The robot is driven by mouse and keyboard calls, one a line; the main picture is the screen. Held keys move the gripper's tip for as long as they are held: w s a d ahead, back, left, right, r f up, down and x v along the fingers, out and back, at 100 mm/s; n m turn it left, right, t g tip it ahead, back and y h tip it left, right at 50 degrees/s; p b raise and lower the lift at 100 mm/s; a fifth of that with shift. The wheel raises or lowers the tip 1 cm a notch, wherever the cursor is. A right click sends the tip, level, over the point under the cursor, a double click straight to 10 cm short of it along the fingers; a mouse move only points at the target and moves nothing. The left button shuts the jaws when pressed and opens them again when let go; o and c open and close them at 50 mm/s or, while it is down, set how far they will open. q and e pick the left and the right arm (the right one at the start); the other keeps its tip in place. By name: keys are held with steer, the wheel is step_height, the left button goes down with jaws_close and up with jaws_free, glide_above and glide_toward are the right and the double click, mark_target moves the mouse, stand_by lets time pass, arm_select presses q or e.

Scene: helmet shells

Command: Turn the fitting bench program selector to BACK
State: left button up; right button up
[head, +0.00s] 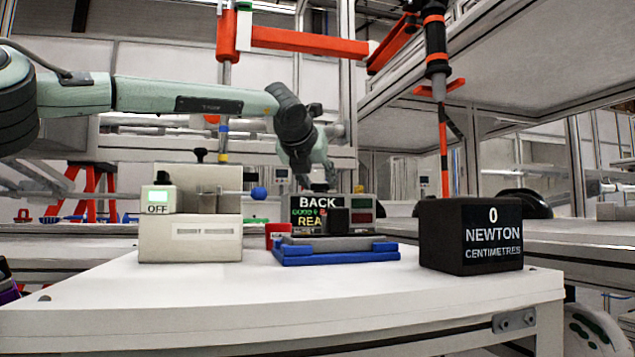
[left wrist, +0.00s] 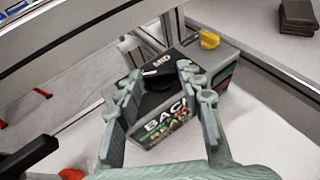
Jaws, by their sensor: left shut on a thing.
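The fitting bench program selector is a dark box (head: 352,206) at the back of the white table in the head view. Its front shows BACK above partly hidden coloured text. In the left wrist view the box (left wrist: 222,72) has a black knob (left wrist: 160,82) on top, with a white mark and the word MID beyond it. My left gripper (head: 318,184) comes down onto the box from above. In the left wrist view its two fingers (left wrist: 158,84) are on either side of the knob, shut on it. The fingers hide part of the top and front. My right gripper is not in view.
A blue and grey fixture (head: 335,257) stands in front of the selector. A white unit (head: 190,240) marked OFF is at left, a black display cube (head: 472,235) reading 0 NEWTON CENTIMETRES at right. An orange tool arm (head: 310,40) hangs above. The table's front is clear.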

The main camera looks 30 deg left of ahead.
arm_select(q)
steer(key=o, duration=1.2)
steer(key=shift+c, duration=0.2)
steer(key=shift+s, duration=0.1)
steer(key=v, duration=1.2)
